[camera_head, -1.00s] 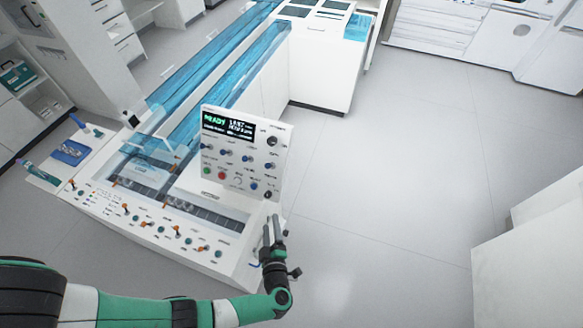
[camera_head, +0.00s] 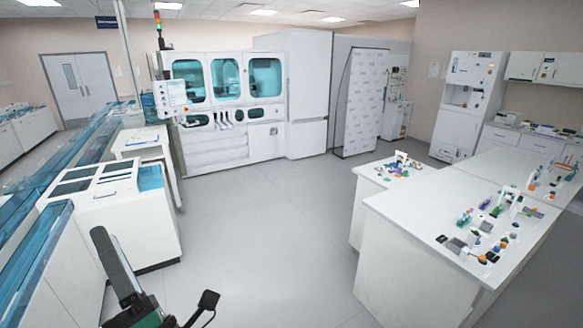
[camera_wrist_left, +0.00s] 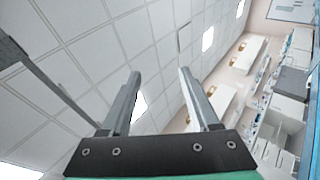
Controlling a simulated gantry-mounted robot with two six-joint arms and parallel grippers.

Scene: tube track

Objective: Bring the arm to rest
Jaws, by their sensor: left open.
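My left gripper (camera_head: 102,236) shows at the bottom left of the head view, with its grey fingers pointing up. In the left wrist view the two fingers of the left gripper (camera_wrist_left: 160,76) stand apart with nothing between them. The wrist camera looks up at the white tiled ceiling (camera_wrist_left: 110,45). Most of my left arm is below the edge of the head view. My right gripper is in neither view.
A white cabinet (camera_head: 142,225) and a blue-covered track (camera_head: 35,250) stand to the left. White benches (camera_head: 415,250) with small lab items are at the right. A large white machine (camera_head: 228,150) stands at the back. Open grey floor (camera_head: 270,230) lies between.

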